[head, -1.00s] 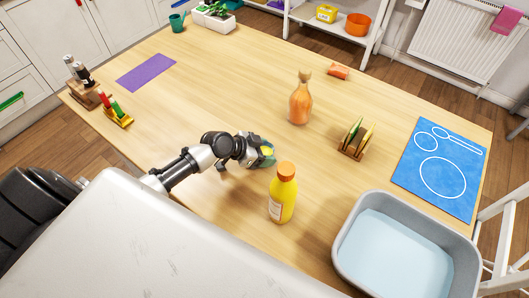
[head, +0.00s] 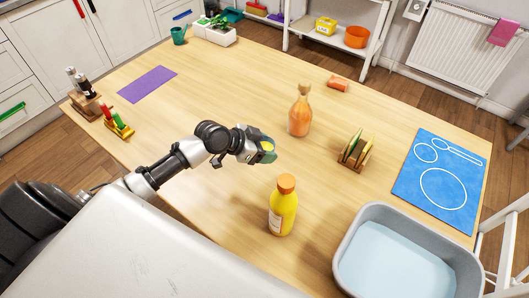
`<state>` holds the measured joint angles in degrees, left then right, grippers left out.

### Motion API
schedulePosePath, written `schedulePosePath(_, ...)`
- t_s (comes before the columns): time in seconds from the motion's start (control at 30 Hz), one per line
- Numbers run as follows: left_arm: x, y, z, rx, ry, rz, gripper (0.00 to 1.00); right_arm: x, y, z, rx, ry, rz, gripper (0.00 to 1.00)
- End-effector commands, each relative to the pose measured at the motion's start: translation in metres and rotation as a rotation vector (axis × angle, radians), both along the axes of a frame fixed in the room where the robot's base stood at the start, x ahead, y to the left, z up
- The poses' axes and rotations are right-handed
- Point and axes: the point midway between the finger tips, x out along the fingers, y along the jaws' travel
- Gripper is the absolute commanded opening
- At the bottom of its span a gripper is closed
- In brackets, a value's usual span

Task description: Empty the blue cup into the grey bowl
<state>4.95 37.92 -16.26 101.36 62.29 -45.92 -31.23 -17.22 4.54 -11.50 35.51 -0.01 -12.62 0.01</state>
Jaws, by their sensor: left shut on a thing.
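My left gripper (head: 257,147) reaches in from the left over the middle of the table. A large grey tub (head: 353,250) with pale blue inside stands at the lower right, well apart from the cup. No other grey bowl shows. My right gripper is not in view.
A yellow bottle (head: 283,208) stands between the cup and the tub. An orange bottle (head: 300,115) stands behind the cup. A wooden rack (head: 356,152) and a blue mat (head: 440,180) are to the right. The table's left middle is clear.

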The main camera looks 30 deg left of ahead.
Motion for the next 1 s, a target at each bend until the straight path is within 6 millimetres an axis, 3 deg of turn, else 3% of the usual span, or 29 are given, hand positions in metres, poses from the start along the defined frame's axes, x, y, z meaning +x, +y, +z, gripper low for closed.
schedulePosePath(0.57,0.000,-0.002,0.022,0.001,-0.002,0.001,0.36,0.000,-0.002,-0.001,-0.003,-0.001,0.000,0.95)
schedulePosePath(0.77,-0.009,-0.023,0.029,0.000,0.003,0.032,0.36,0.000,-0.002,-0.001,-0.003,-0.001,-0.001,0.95)
schedulePosePath(1.0,-0.021,-0.053,0.056,0.011,0.008,0.187,0.36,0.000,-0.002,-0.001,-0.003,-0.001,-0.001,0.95)
